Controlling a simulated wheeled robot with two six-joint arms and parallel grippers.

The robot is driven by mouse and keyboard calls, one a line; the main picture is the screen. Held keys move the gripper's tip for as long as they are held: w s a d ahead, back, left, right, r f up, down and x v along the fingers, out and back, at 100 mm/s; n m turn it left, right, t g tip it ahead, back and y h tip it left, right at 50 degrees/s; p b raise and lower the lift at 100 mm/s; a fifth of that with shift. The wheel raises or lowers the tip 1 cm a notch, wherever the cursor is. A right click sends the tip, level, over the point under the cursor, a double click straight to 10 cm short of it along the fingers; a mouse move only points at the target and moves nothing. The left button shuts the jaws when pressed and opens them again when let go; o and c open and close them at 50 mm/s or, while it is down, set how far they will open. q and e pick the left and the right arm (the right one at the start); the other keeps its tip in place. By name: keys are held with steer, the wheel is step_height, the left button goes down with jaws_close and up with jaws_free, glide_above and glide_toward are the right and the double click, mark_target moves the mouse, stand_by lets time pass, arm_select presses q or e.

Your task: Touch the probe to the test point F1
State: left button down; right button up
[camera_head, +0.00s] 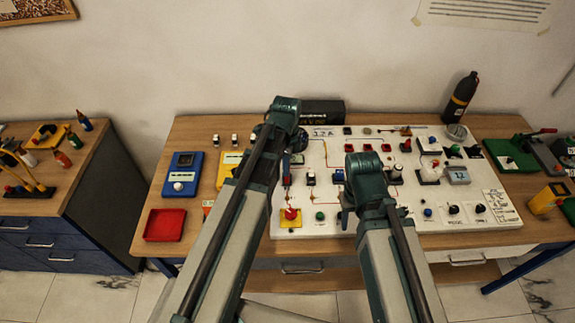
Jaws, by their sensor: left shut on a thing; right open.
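The white test board (330,222) lies on the wooden table and carries switches, knobs and drawn lines. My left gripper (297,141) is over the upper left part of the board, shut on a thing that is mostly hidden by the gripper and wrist. It is likely the probe, but its tip cannot be made out. My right gripper (347,214) is over the lower middle of the board, open, with nothing seen between its fingers. The label F1 is too small to read, so I cannot tell which point it marks or whether anything touches it.
Left on the table (150,222) are a blue meter (184,160), a yellow device (229,160) and a red tray (165,225). A black bottle (459,98) stands behind the board. A green device (512,153) and a yellow meter (548,198) are at right.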

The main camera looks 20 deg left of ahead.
mark_target(287, 180)
arm_select(q)
steer(key=shift+f, duration=0.1)
steer(key=shift+w+f, duration=0.1)
steer(key=shift+f, duration=0.05)
step_height(287, 180, down, 7)
steer(key=b, duration=0.7)
steer(key=shift+f+b, duration=0.1)
steer(key=shift+b, duration=0.25)
stand_by(0.4)
step_height(287, 180, up, 8)
steer(key=p, duration=0.8)
